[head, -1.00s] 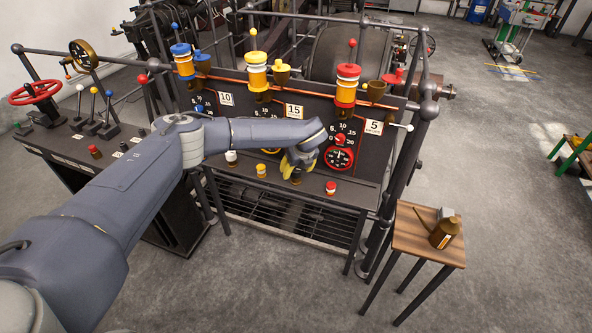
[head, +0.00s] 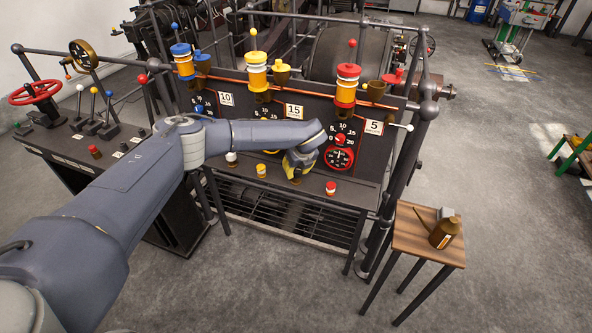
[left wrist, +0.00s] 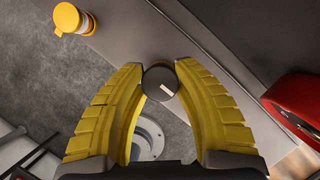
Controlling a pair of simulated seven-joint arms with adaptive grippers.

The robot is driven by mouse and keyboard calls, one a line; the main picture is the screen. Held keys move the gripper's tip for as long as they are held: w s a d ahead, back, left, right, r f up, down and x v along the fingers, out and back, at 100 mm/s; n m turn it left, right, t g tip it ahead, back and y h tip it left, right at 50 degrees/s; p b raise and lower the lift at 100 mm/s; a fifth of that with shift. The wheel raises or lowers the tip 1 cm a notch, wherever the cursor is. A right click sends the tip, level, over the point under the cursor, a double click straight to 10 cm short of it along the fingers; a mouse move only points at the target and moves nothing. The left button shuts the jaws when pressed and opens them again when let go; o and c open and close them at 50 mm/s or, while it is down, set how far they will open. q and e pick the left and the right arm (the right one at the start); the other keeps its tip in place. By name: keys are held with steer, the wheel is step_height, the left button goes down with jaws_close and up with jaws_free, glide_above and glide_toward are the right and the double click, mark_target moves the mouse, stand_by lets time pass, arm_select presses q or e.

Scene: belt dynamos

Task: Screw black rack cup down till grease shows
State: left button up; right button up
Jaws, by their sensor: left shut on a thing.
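The black rack cup (left wrist: 160,82) shows in the left wrist view as a round dark cap with a short pale mark on its top. It sits between the tips of my left gripper's yellow fingers (left wrist: 161,92), which are closed on its two sides. In the head view my left gripper (head: 295,176) reaches down at the front ledge of the panel and hides the cup. No grease shows around the cup, and its lower part is hidden. My right gripper is in neither current view.
A yellow-capped cup (head: 261,171) and a red-capped cup (head: 331,188) stand on the ledge on either side of my gripper. A red dial (head: 339,158) is close on the right. A wooden stool (head: 410,240) with a brass oil can (head: 444,232) stands right of the rack.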

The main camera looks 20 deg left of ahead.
arm_select(q)
steer(key=shift+m, duration=0.4)
steer(key=m+t+h, duration=0.1)
steer(key=m, duration=0.2)
steer(key=shift+a, duration=0.1)
steer(key=m+h, duration=0.2)
steer(key=m, duration=0.2)
steer(key=shift+m, duration=0.3)
steer(key=m+h, duration=0.1)
steer(key=m, duration=0.2)
steer(key=shift+m, duration=0.3)
steer(key=m+h, duration=0.2)
steer(key=m, duration=0.2)
steer(key=shift+m+g, duration=0.3)
steer(key=shift+g, duration=0.1)
steer(key=shift+m, duration=0.3)
steer(key=o, duration=1.3)
steer(key=shift+r, duration=0.1)
